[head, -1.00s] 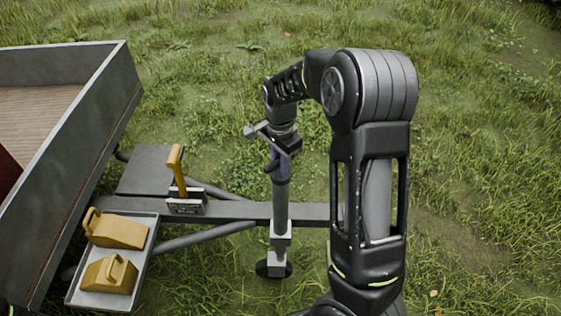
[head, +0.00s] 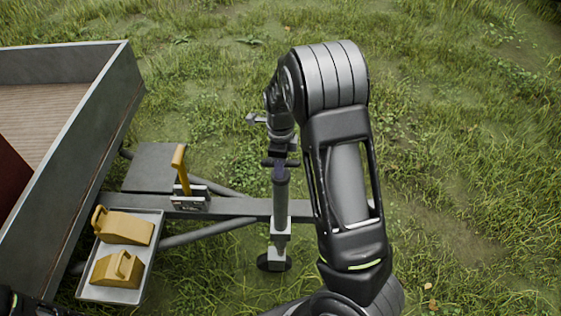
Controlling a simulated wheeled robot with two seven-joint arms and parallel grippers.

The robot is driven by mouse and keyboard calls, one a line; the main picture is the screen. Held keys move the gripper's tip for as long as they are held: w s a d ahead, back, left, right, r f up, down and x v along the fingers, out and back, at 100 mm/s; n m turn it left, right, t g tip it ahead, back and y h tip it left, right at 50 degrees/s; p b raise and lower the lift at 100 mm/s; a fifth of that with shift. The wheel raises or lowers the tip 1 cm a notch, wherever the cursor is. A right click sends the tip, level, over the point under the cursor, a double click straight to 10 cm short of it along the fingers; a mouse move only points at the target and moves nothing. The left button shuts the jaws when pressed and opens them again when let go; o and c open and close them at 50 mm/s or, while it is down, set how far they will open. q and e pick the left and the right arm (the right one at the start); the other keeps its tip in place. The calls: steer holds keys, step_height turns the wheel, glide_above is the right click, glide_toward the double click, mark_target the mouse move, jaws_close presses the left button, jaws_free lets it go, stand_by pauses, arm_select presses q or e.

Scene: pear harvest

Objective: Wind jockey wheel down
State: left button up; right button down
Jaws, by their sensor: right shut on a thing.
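The jockey wheel (head: 280,208) is a grey upright post on the trailer's drawbar (head: 238,207). Its dark foot (head: 274,263) is low in the grass. My right gripper (head: 280,156) points down at the top of the post and is shut on the winding handle there. The handle is mostly hidden by the gripper and wrist. My left gripper is not in view; only a dark bit of my own body shows in the lower left corner.
The trailer bed (head: 84,125) stands at the left. A yellow-handled lever (head: 181,170) rises from the drawbar. Two yellow wheel chocks (head: 126,228) (head: 117,269) sit in a grey tray (head: 147,262). Open grass lies behind and to the right.

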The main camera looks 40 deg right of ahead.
steer(key=shift+m, duration=0.6)
steer(key=c, duration=1.2)
jaws_free()
steer(key=shift+o, duration=0.2)
step_height(320, 180, up, 8)
steer(key=shift+f, duration=0.1)
